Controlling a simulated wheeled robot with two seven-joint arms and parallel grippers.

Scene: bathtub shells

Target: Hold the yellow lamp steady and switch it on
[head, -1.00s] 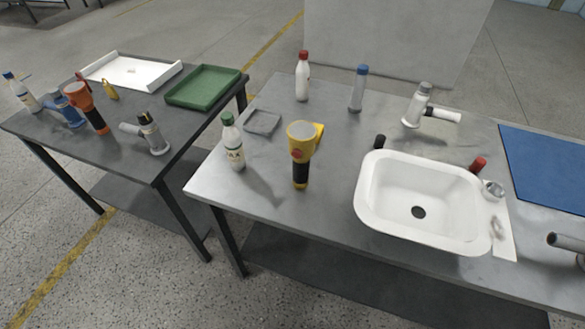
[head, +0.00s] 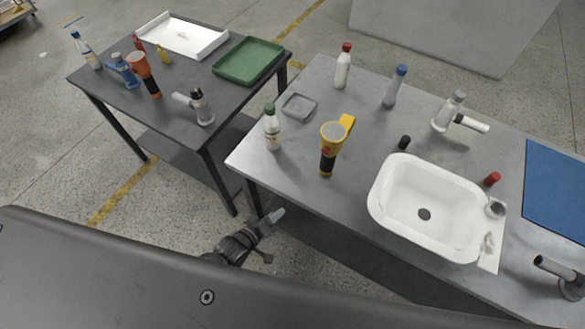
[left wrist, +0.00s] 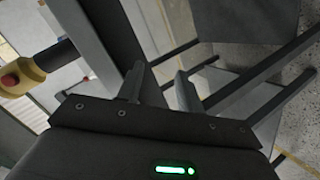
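The yellow lamp (head: 332,148) stands upright on the metal table, with a black handle at the bottom and a wide pale lens at the top. My right gripper is out of view. Whether the lamp is lit I cannot tell.
A green-capped bottle (head: 272,130) stands left of the lamp, near a small grey tray (head: 299,105). A white sink (head: 380,215) is to its right. A second table (head: 135,110) holds an orange lamp (head: 140,66) and trays. The table's near edge lies between gripper and lamp.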

